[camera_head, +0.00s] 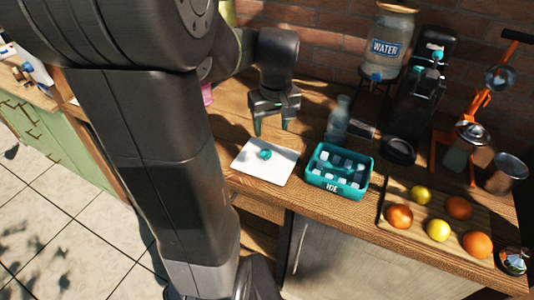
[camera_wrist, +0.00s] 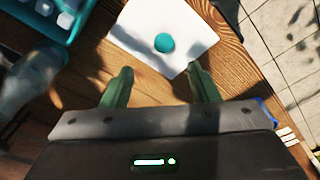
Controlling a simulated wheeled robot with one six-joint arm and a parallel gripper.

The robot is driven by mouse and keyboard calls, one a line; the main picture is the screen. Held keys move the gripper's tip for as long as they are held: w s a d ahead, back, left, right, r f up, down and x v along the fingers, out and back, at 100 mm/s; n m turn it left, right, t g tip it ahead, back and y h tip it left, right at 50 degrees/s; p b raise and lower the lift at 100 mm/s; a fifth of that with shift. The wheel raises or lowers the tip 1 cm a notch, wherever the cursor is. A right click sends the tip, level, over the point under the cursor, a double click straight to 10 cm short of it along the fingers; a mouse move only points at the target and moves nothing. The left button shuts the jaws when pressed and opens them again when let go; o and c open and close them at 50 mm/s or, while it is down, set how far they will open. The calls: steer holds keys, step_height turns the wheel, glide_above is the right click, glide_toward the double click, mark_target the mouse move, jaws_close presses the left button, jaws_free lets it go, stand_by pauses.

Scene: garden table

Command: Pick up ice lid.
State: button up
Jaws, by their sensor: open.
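The ice lid (camera_head: 262,167) appears as a white, flat, square panel with a round teal knob (camera_head: 265,154) at its middle. It lies flat on the wooden counter, left of the teal ice box. It also shows in the wrist view (camera_wrist: 190,28), with its knob (camera_wrist: 164,43) facing up. My gripper (camera_head: 273,126) is open and empty, above the counter just behind the lid. In the wrist view my gripper's green fingers (camera_wrist: 160,88) are spread apart, with the knob beyond the gap between them. The teal ice box (camera_head: 338,185) stands uncovered, with ice cubes in it.
A clear bottle (camera_head: 338,118) stands behind the ice box. A water dispenser (camera_head: 388,45) and a black machine (camera_head: 425,85) stand near the brick wall. A cutting board (camera_head: 471,220) with oranges and lemons lies at right. The counter's front edge is close to the lid.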

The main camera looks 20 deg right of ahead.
glide_above(266, 153)
steer(key=s, duration=0.2)
steer(key=f, duration=0.5)
steer(key=shift+w+d+f, duration=0.25)
steer(key=shift+d+f, duration=0.05)
steer(key=f, duration=0.2)
steer(key=w+f+p, duration=0.1)
steer(key=f, duration=0.1)
steer(key=shift+w+a, duration=0.1)
steer(key=shift+a, duration=0.15)
steer(key=shift+w+f, duration=0.1)
steer(key=shift+f, duration=0.6)
steer(key=c, duration=1)
